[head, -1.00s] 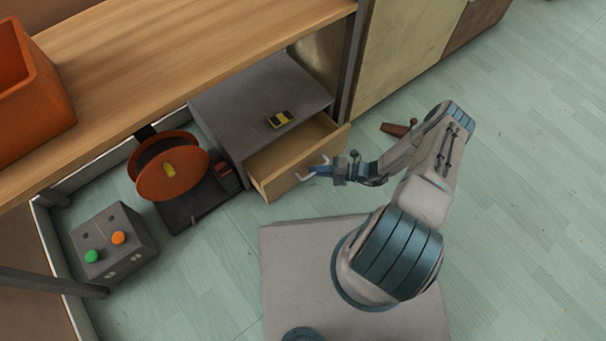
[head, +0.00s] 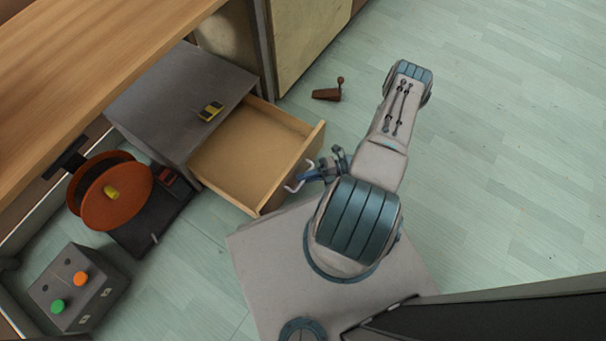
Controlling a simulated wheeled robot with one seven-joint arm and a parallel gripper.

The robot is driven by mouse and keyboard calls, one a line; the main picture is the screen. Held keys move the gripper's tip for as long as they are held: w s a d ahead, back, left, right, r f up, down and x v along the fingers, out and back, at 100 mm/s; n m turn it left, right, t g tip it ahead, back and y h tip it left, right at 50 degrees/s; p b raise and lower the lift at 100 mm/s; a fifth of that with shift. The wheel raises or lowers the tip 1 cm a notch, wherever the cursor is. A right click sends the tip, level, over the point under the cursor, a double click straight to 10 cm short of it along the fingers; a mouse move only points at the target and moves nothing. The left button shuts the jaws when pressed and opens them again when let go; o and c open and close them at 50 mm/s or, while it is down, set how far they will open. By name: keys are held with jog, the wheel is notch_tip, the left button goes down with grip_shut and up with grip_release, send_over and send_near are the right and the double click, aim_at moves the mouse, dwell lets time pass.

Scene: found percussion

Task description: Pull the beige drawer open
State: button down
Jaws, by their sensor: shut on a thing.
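The beige drawer (head: 243,148) stands well out of the grey cabinet (head: 176,100), and its inside looks empty. A pale handle (head: 291,189) is on its front panel. My gripper (head: 304,178) is at the drawer front, shut on the handle. The exact contact of its fingers with the handle is small in the view and partly hidden by my wrist.
A yellow and black object (head: 211,111) lies on the cabinet top. An orange reel (head: 111,194) and a grey box with green and orange buttons (head: 78,288) are at left. A brown wedge-like object (head: 327,94) lies on the floor. Open floor lies right.

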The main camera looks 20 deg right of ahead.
jog(key=shift+d, duration=0.1)
jog(key=c, duration=1.5)
grip_release()
jog(key=p+v, duration=0.1)
jog(key=v, duration=1.2)
jog(key=shift+d+p, duration=0.4)
jog(key=shift+r, duration=0.1)
